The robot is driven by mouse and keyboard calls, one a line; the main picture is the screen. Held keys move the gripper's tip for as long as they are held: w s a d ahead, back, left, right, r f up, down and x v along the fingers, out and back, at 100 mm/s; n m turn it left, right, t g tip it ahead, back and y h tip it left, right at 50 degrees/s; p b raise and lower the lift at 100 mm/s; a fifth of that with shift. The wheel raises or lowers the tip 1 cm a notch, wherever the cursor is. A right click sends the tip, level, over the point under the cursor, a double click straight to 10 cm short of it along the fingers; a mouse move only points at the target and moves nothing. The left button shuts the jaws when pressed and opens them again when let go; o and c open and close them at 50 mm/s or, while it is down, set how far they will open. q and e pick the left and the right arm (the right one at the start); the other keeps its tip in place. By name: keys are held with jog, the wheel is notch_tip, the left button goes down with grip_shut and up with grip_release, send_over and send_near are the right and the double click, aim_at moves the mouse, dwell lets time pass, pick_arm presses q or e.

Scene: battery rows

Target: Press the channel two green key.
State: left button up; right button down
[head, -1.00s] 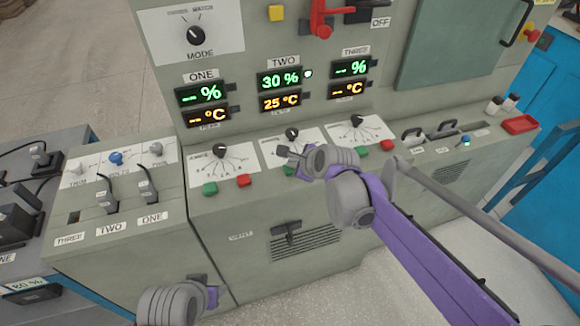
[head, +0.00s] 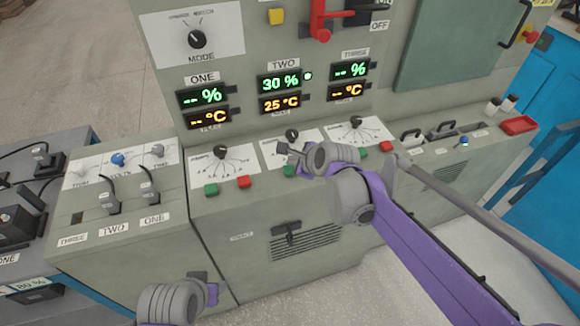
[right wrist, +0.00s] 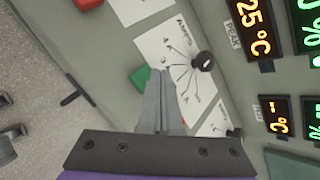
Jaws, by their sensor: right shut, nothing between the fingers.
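The channel two green key (head: 288,171) sits below the channel two dial plate (head: 274,151), partly covered by my right gripper in the head view. My right gripper (head: 282,149) is shut and empty, over that plate. In the right wrist view its fingertips (right wrist: 161,74) overlap the edge of the green key (right wrist: 140,77); whether they touch it I cannot tell.
Channel one's green key (head: 211,190) and red key (head: 244,182) are to the left. Channel three's red key (head: 386,146) is to the right. Dial knobs (head: 292,134) stand up above the keys. A vent lever (head: 287,231) projects from the front face.

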notch_tip(320, 180, up, 5)
jog(key=p, duration=0.3)
jog(key=shift+p, duration=0.4)
jog(key=shift+s, duration=0.1)
dwell(0.5)
jog(key=s+d+f+n+g+h+p, duration=0.1)
jog(key=s+d+n, duration=0.4)
jog(key=s+n, duration=0.2)
jog(key=s+d+f+n+h+p, duration=0.1)
jog(key=s+d+f+n+h, duration=0.1)
jog(key=s+d+n, duration=0.4)
jog(key=s+d+f+n+g+h+p, duration=0.1)
jog(key=s+d+n, duration=0.4)
jog(key=s, duration=1)
jog(key=n+p, duration=0.1)
jog(key=n, duration=0.2)
jog(key=shift+d+f+g+h, duration=0.25)
jog(key=shift+d+g+h, duration=0.05)
jog(key=shift+d, duration=0.1)
